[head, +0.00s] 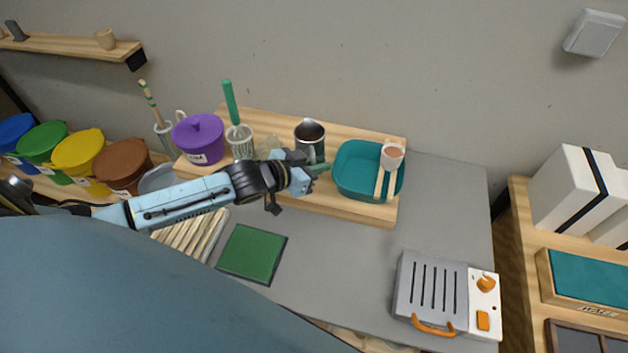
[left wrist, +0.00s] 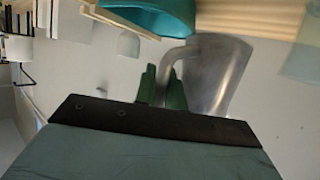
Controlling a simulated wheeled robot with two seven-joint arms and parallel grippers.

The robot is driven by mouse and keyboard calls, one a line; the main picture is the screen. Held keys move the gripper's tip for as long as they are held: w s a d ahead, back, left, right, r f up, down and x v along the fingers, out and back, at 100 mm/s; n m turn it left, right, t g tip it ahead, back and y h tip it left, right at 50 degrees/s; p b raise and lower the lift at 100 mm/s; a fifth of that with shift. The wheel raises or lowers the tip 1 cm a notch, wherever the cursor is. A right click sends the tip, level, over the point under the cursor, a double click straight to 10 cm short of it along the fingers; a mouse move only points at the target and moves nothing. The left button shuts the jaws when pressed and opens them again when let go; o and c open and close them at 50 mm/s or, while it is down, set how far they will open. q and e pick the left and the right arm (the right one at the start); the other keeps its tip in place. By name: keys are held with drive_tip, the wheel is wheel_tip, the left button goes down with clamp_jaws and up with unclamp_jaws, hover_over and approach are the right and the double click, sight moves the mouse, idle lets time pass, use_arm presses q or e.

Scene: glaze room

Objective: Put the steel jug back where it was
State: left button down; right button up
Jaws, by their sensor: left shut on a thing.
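The steel jug (head: 310,132) is at the wooden riser (head: 350,208), between the glass with the green-handled tool and the teal basin. Its open top faces up in the head view. My left gripper (head: 319,168) is in front of it, with its green fingers shut on the jug's handle. In the left wrist view the steel jug (left wrist: 218,75) fills the upper right, its curved handle running between my fingers (left wrist: 162,88). I cannot tell whether the jug's base touches the riser. My right gripper is not in view.
A teal basin (head: 352,160) with wooden-handled tools stands close right of the jug. A ribbed glass (head: 240,140) and purple pot (head: 198,140) stand left. A green mat (head: 252,253) and a grey slotted device (head: 430,290) lie in front. The grey tabletop (head: 340,260) between them is clear.

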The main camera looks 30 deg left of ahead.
use_arm(q)
wheel_tip(320, 180, down, 8)
drive_tip(key=shift+b, duration=0.5)
drive_tip(key=c, duration=1.9)
unclamp_jaws()
drive_tip(key=shift+f, duration=0.15)
drive_tip(key=o, duration=0.4)
drive_tip(key=shift+s+r, duration=0.15)
drive_tip(key=shift+r, duration=0.05)
drive_tip(key=p+v, duration=0.1)
drive_tip(key=v, duration=1)
drive_tip(key=shift+s+a+r, duration=0.15)
drive_tip(key=shift+s, duration=0.15)
